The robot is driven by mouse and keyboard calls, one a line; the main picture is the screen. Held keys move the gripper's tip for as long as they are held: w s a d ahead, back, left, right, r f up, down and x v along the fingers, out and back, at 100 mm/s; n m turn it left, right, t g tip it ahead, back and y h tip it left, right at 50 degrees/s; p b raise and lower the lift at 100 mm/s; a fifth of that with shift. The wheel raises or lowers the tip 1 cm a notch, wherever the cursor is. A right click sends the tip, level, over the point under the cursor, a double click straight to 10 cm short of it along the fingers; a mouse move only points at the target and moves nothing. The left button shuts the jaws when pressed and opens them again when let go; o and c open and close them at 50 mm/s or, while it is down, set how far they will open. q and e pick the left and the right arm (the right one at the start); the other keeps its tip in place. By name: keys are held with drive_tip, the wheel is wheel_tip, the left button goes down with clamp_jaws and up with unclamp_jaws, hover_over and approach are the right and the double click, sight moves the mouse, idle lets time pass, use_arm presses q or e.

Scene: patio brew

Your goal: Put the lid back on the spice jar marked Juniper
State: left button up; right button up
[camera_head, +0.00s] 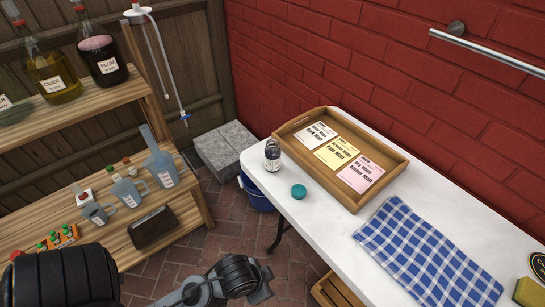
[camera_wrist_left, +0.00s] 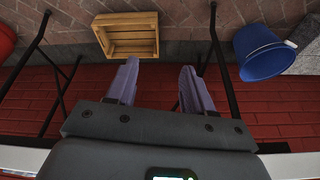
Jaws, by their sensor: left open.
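A small glass spice jar (camera_head: 272,155) with a white label stands upright near the left end of the white table, beside the wooden tray. Its label is too small to read, and I cannot tell clearly whether its top is open. A round teal lid (camera_head: 299,191) lies on the table in front of the jar, apart from it. My left gripper (camera_wrist_left: 158,82) shows only in the left wrist view. Its two fingers are spread with nothing between them, away from the jar and lid. My right gripper is not in view.
A wooden tray (camera_head: 393,168) with several paper packets sits against the brick wall. A blue checked cloth (camera_head: 425,250) lies on the white table (camera_head: 325,225). A blue bucket (camera_wrist_left: 262,52) and a wooden crate (camera_wrist_left: 128,36) are on the floor. Wooden shelves (camera_head: 80,108) with bottles stand left.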

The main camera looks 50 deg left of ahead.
use_arm(q)
drive_tip(key=o, duration=0.4)
